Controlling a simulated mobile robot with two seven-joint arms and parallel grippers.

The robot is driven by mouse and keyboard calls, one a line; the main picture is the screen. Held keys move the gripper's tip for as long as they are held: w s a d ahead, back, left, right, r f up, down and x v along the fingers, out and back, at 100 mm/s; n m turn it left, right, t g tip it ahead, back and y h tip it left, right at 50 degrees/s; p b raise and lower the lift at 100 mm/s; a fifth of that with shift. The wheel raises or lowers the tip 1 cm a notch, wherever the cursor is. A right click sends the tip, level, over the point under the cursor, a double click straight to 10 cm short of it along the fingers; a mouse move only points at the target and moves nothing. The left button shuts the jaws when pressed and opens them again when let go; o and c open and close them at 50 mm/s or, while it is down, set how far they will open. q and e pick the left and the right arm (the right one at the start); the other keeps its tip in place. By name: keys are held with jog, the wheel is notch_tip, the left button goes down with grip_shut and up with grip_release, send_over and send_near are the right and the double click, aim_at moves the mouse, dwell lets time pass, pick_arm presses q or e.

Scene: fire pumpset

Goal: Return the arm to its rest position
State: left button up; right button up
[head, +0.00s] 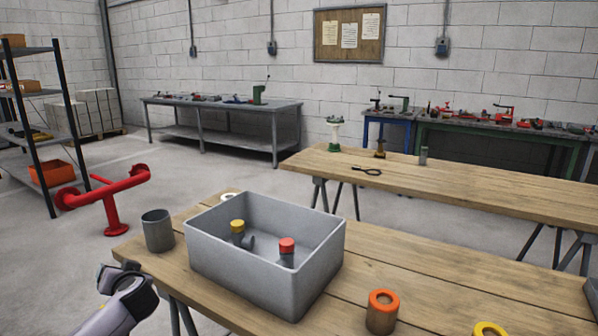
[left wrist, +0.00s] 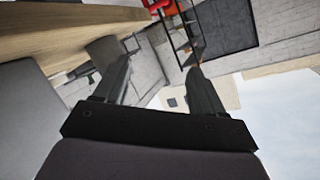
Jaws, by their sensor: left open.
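My left arm comes in at the lower left of the head view, with its gripper (head: 118,277) low beside the near workbench (head: 400,275), left of the grey bin and below the grey cup. In the left wrist view, the two dark fingers of my left gripper (left wrist: 161,62) stand apart with nothing between them. The gripper is open and empty. My right arm and right gripper are not in view.
A grey bin (head: 235,273) holds yellow-capped and red-capped parts. A grey cup (head: 157,231) stands at the bench's left edge. An orange-topped part (head: 382,312) stands right of the bin. A red pipe stand (head: 112,195) is on the floor beyond.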

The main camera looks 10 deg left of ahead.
pick_arm(q)
jog(key=s+d+f+m+t+h, duration=0.1)
jog(key=s+d+f+m+h, duration=0.35)
jog(key=s+d+f, duration=0.45)
jog(key=s+d+f+m+h, duration=0.45)
jog(key=s+f, duration=0.25)
jog(key=f, duration=0.3)
jog(key=s+d+f+m+h, duration=0.1)
jog(key=s+d+h, duration=0.1)
jog(key=s+d, duration=0.3)
jog(key=s+d+m+h, duration=0.1)
jog(key=s+d+h, duration=0.1)
jog(key=s, duration=0.5)
jog(key=d+r+n+t+p, duration=0.1)
jog(key=d+n, duration=0.4)
jog(key=d, duration=0.5)
jog(key=shift+h, duration=0.4)
